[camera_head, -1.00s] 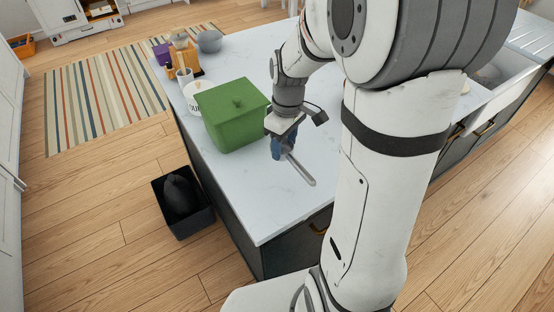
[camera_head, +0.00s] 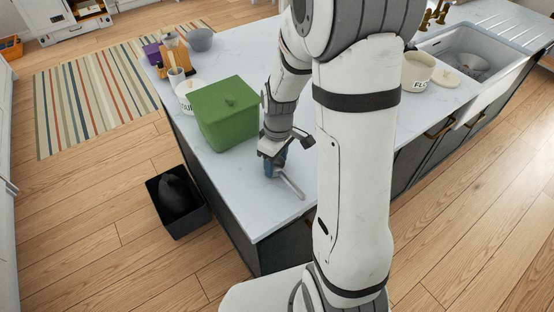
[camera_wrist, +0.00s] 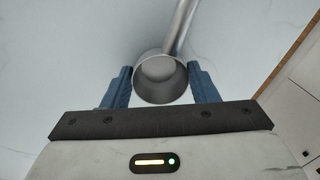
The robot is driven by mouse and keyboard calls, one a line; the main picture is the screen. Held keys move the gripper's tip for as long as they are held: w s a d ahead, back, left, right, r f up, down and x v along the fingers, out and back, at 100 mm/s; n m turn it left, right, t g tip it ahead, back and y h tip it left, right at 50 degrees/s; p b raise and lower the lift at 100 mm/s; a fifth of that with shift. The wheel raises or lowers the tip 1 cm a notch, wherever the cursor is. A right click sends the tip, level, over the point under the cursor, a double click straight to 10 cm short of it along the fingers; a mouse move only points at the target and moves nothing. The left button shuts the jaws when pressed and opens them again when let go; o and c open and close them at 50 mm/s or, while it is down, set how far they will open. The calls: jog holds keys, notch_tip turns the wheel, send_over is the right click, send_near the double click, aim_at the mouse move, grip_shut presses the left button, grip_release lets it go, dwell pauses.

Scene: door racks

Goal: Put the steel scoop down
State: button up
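The steel scoop (camera_head: 291,187) is at my gripper (camera_head: 275,168), low over the white countertop (camera_head: 262,215). Its handle points toward the lower right in the head view. In the wrist view the round scoop bowl (camera_wrist: 160,80) sits between the two blue fingertips of my gripper (camera_wrist: 160,84), which meet its sides. The handle runs up and right from the bowl. I cannot tell whether the scoop touches the countertop.
A green lidded box (camera_head: 227,114) stands just left of my gripper. A cream canister (camera_head: 417,71) and sink (camera_head: 470,62) are right. The counter's front is clear; a black bin (camera_head: 180,203) stands below.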

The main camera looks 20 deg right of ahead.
jog(key=o, duration=0.4)
jog(key=shift+r, duration=0.15)
notch_tip(320, 180, up, 11)
jog(key=s+r+m+t, duration=0.2)
jog(key=s+r+m, duration=0.1)
jog(key=s, duration=0.4)
jog(key=s+r+m+t, duration=0.2)
jog(key=s+r+m, duration=0.1)
jog(key=s+m, duration=0.2)
jog(key=shift+s+r+h, duration=0.3)
jog(key=shift+s+r, duration=0.05)
jog(key=shift+s, duration=0.7)
